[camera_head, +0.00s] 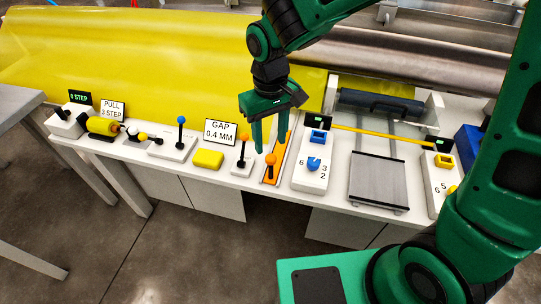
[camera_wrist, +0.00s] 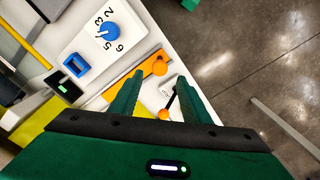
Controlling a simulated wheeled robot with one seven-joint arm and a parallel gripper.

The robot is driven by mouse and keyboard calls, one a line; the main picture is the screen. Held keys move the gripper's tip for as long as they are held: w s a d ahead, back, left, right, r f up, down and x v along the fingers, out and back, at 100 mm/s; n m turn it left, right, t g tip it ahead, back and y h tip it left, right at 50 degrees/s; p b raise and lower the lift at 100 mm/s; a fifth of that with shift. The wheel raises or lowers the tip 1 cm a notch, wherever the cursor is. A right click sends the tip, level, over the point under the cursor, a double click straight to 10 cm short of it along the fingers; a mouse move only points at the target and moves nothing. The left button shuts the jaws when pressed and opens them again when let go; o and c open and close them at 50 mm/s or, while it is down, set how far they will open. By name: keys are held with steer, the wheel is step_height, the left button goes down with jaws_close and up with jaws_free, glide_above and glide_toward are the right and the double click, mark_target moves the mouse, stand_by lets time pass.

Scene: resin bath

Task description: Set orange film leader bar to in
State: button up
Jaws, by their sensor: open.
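An orange bar (camera_head: 280,154) lies in a narrow pale track on the white bench, with an orange ball knob (camera_head: 270,159) at its near end. In the wrist view the knob (camera_wrist: 159,67) shows just beyond the fingertips, with the orange bar (camera_wrist: 122,86) partly behind the left finger. My gripper (camera_head: 268,146) is open and empty, pointing down above the bar and knob; I cannot tell its exact height. A lever with an orange ball (camera_head: 244,162) stands on a white base just left of the track; its ball (camera_wrist: 163,114) shows between the fingers in the wrist view.
A white box with a blue dial (camera_head: 314,164) stands close right of the track. A yellow block (camera_head: 208,159), a GAP sign (camera_head: 220,132) and a blue-knobbed lever (camera_head: 181,120) stand left. A grey plate (camera_head: 378,180) lies right. Yellow film (camera_head: 150,60) spans the back.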

mark_target(271, 156)
step_height(271, 156, down, 8)
steer(key=shift+d+r, duration=0.1)
steer(key=shift+r, duration=0.1)
jaws_close()
steer(key=shift+w, duration=0.1)
